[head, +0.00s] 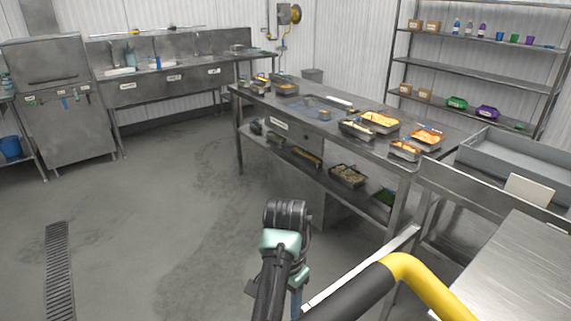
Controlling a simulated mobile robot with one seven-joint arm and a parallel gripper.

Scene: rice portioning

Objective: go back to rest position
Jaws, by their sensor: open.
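My arm shows at the bottom centre of the head view. It is folded, with a dark rounded joint on top and pale green and black links below. I cannot make out my gripper's fingers; they are not visible among or behind the links. No object is seen held. The arm stands over the floor, in front of the steel prep table (345,137), and looks apart from it.
Food trays (381,122) stand on the prep table, with more on its lower shelf. A yellow and black rail (405,268) and a steel counter (520,265) are close at right. Sinks (125,72) and shelving (480,70) line the walls. The floor (160,210) at left is clear.

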